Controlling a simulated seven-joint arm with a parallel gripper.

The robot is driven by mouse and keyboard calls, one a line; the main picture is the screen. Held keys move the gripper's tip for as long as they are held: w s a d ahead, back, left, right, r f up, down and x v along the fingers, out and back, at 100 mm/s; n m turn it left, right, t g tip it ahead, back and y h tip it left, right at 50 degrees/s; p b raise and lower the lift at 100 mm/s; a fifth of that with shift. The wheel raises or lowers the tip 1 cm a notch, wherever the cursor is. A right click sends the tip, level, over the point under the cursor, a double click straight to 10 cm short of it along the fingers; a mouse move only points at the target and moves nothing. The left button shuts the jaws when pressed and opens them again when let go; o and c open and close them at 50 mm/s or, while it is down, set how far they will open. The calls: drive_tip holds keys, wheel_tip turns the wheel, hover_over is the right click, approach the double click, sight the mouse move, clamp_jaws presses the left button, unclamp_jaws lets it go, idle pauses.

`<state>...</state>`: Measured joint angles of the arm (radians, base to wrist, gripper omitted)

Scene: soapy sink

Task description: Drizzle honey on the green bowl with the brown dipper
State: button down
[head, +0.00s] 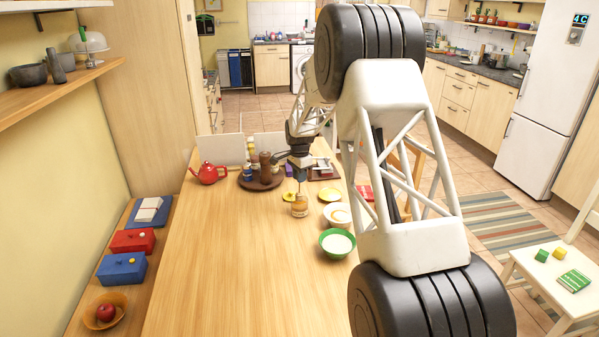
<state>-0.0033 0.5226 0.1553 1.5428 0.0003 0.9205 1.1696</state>
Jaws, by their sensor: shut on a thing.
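The green bowl (324,250) stands on the wooden table near its right edge and holds something white. A small glass honey jar (300,208) with amber contents stands behind it and to the left. My gripper (299,174) is above the jar, pointing down. It is shut on a thin upright thing, apparently the brown dipper, whose lower part seems to reach down to or into the jar. The dipper is too small to make out clearly, and I cannot tell if its head is inside the honey.
A white bowl (329,217) stands just behind the green bowl. A yellow saucer (333,196) lies behind that. A red teapot (209,174) and a dark round tray (262,184) with several items stand at the back. The table's front left is clear.

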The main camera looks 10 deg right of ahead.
sight(300, 192)
drive_tip(key=shift+f, duration=2.8)
drive_tip(key=shift+r, duration=4.4)
drive_tip(key=shift+s+d, duration=0.1)
drive_tip(key=shift+s, duration=0.05)
drive_tip(key=s+d, duration=0.4)
drive_tip(key=s, duration=0.7)
drive_tip(key=s+d, duration=0.4)
drive_tip(key=s, duration=0.8)
drive_tip(key=shift+s+d+f, duration=0.15)
drive_tip(key=shift+d+f, duration=0.05)
drive_tip(key=shift+d, duration=0.2)
